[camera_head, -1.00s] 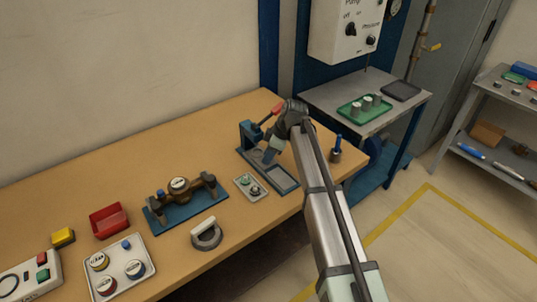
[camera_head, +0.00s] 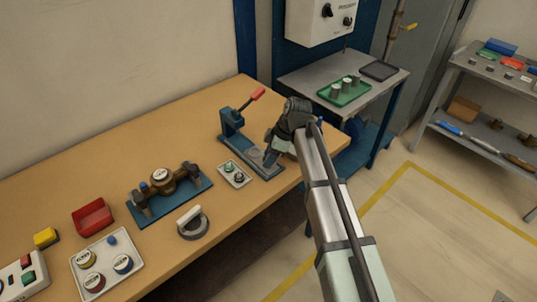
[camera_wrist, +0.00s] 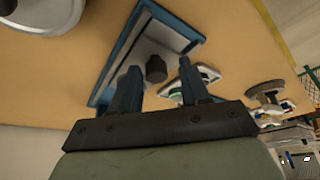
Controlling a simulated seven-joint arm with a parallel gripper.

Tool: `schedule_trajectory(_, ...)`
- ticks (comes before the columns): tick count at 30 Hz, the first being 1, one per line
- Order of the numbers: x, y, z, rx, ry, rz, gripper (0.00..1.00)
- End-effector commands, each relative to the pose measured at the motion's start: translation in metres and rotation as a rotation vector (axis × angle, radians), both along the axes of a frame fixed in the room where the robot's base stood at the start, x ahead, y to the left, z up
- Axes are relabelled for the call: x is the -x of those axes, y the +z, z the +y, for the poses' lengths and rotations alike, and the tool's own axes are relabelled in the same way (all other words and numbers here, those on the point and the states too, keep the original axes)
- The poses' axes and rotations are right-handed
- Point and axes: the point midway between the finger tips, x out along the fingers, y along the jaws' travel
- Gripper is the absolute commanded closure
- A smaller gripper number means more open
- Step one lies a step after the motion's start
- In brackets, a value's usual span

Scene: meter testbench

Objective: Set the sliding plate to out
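A blue press-like fixture (camera_head: 230,125) with a red-tipped lever stands near the bench's far right part. Its low blue bed, with a grey sliding plate, runs toward the bench's front edge. In the wrist view the grey plate (camera_wrist: 155,38) lies inside a blue frame, with a dark round knob (camera_wrist: 156,69) on it. My gripper (camera_wrist: 158,72) is open, with its two blue fingers apart on either side of the knob. Gaps show between fingers and knob in this view.
A small tray with round parts (camera_head: 234,173) sits just left of the bed. The bench's front edge is close to the bed.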

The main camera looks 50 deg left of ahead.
Motion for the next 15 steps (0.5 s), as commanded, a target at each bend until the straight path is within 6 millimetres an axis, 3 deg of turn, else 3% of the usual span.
schedule_trajectory(10, -0.001, 0.002, 0.001, -0.004, 0.000, 0.001, 0.48)
schedule_trajectory(15, -0.005, 0.016, -0.002, -0.004, -0.001, 0.000, 0.48)
